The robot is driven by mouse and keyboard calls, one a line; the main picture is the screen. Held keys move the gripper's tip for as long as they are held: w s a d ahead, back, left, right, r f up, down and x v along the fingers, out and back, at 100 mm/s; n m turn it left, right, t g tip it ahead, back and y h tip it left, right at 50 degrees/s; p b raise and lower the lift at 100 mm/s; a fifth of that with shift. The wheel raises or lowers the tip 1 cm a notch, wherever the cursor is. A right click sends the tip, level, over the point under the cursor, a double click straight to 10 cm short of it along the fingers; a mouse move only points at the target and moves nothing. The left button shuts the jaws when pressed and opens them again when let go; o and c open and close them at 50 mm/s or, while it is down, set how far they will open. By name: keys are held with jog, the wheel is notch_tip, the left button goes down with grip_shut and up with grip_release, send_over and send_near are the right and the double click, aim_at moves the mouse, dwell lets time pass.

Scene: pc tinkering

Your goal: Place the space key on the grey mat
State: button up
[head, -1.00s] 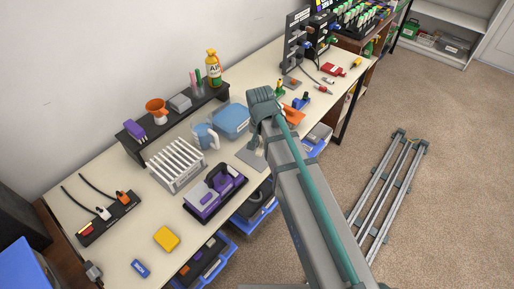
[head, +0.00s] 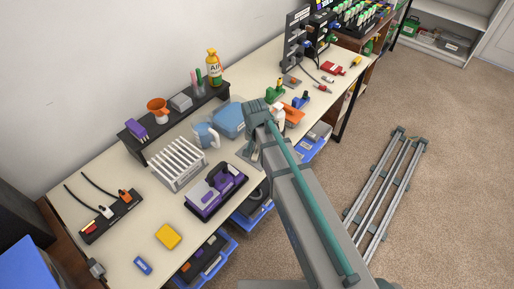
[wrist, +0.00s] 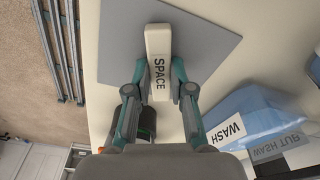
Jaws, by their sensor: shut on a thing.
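The space key (wrist: 158,42) is a long off-white bar marked SPACE, seen in the wrist view. My gripper (wrist: 160,82) is shut on its sides near the lower, lettered end. The far end of the key is over the grey mat (wrist: 205,42). I cannot tell whether the key touches the mat. In the head view, part of the grey mat (head: 246,158) shows beside my arm, and my arm hides the key.
A blue wash tub (wrist: 245,118) is right of the mat in the wrist view. The front table edge is close to the mat.

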aim_at(256, 153)
jog(key=shift+f, duration=0.1)
jog(key=o, duration=0.7)
jog(key=shift+o, duration=0.2)
notch_tip(256, 153, up, 12)
jog(key=s+b, duration=0.1)
jog(key=b, duration=0.1)
jog(key=shift+s+a, duration=0.15)
jog(key=shift+s, duration=0.05)
